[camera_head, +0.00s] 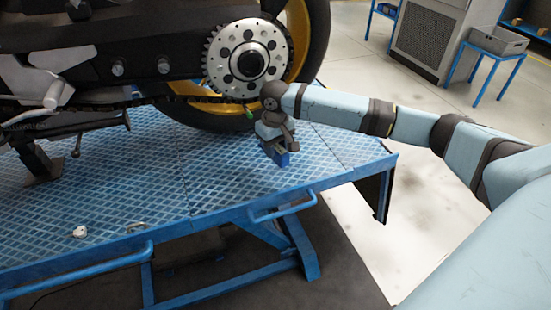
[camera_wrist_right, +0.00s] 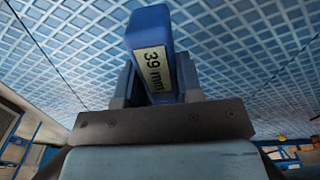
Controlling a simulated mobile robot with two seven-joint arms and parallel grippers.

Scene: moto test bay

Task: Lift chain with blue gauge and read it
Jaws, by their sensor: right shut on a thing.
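My right gripper (camera_head: 277,143) hangs below the rear sprocket (camera_head: 245,62), near the far right part of the blue lift table. It is shut on the blue gauge (camera_head: 283,159), which shows as a blue block between the fingers. In the right wrist view the gauge (camera_wrist_right: 152,55) stands between the two fingers and bears a label reading "39 mm". The chain (camera_head: 180,98) runs along the lower side of the swingarm to the sprocket. In the head view the gauge is below the chain and looks apart from it. My left gripper is not in view.
The motorcycle's rear wheel (camera_head: 317,40) stands behind the sprocket. The blue lift table (camera_head: 150,190) has mostly free surface in front, with a small white item (camera_head: 79,231) near its front edge. A blue stand with a grey bin (camera_head: 497,41) is at the back right.

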